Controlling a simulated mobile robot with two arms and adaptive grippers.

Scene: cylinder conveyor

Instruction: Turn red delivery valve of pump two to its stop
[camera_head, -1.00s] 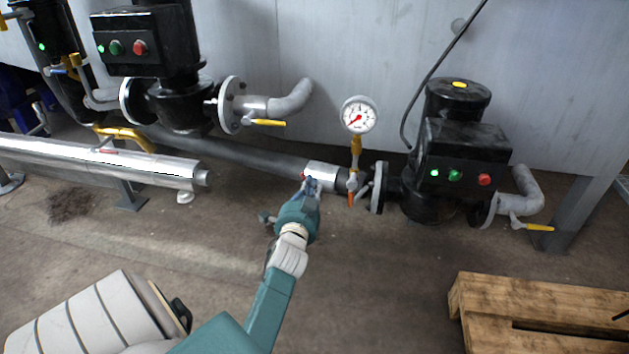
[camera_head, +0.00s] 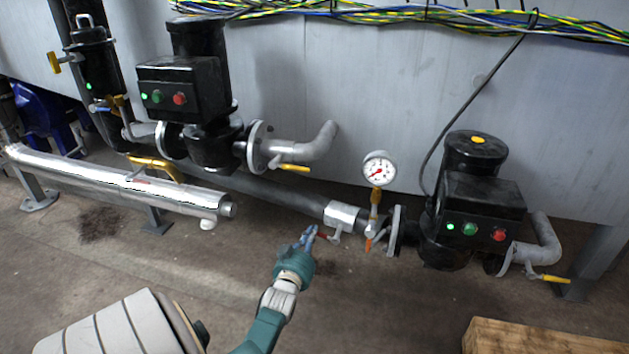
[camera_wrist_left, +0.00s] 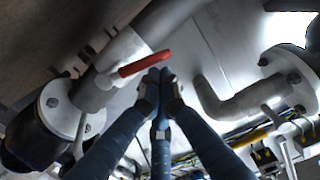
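The red valve handle (camera_head: 322,236) sits on a silver valve body (camera_head: 341,213) in the dark pipe, left of the right-hand pump (camera_head: 470,205). In the left wrist view the red handle (camera_wrist_left: 146,64) reaches right from its pale valve body. My left gripper (camera_head: 308,236) is at the free end of the handle in the head view. In the left wrist view its blue fingertips (camera_wrist_left: 159,76) are drawn together just below the handle's end, with nothing seen between them. Whether they touch the handle cannot be told. My right gripper is in neither view.
A pressure gauge (camera_head: 379,168) with an orange-handled cock stands right of the valve body. A silver pipe (camera_head: 120,180) lies at left. A second pump (camera_head: 185,90) stands behind it. A wooden pallet (camera_head: 540,338) is at lower right.

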